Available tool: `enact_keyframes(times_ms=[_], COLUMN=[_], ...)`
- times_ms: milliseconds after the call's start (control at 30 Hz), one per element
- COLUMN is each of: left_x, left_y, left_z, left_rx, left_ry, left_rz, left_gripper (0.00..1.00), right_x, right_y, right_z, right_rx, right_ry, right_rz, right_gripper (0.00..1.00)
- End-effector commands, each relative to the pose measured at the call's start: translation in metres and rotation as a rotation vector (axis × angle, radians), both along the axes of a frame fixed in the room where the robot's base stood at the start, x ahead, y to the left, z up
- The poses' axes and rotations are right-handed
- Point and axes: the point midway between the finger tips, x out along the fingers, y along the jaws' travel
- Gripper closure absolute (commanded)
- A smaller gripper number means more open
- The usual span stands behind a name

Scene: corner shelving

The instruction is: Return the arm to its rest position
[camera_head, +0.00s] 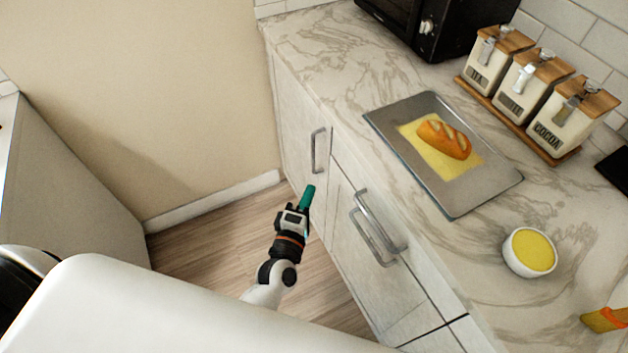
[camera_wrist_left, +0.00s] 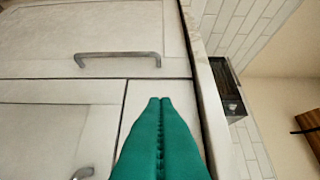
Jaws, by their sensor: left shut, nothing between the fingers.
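My left gripper (camera_head: 307,198) has teal fingers and hangs in front of the pale cabinet doors, below the counter's level. Its fingers are shut together with nothing between them, which also shows in the left wrist view (camera_wrist_left: 160,104). In the head view the gripper is near a vertical door handle (camera_head: 318,150), and I cannot tell the exact gap. In the left wrist view a handle (camera_wrist_left: 118,56) lies beyond the fingertips. My right gripper is not in view.
The marble counter (camera_head: 350,85) holds a grey tray (camera_head: 490,190) with bread (camera_head: 443,139) on a yellow sheet, a white bowl (camera_head: 514,262) with yellow contents, canisters (camera_head: 520,85) and a black appliance (camera_head: 440,30). Drawer handles (camera_head: 372,232) stick out. Open wooden floor (camera_head: 200,250) lies left of the gripper.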

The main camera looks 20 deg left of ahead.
Motion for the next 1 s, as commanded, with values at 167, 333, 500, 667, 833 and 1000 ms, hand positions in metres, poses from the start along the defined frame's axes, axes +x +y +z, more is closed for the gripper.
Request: enact_keyframes(times_ms=[167,333,500,667,833,1000], left_x=[-0.006,-0.007,-0.023,-0.070,-0.148,-0.247], left_y=[0.000,-0.001,-0.012,-0.015,0.000,0.032], left_z=[0.000,-0.008,-0.079,-0.190,-0.293,-0.369], left_rx=[0.000,0.023,0.226,0.557,0.887,1.162], left_ry=[-0.001,0.017,0.172,0.412,0.646,0.848], left_rz=[0.000,-0.008,-0.096,-0.283,-0.542,-0.851], left_gripper=[1.00,1.00,1.00,1.00,1.00,1.00], right_x=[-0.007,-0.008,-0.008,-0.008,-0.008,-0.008], right_y=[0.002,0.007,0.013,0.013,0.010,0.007], right_z=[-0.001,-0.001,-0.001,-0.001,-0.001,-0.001], right_rx=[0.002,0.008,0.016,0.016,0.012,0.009], right_ry=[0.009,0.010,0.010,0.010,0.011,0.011], right_rz=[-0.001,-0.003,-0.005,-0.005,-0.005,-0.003], right_gripper=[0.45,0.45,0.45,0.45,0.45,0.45])
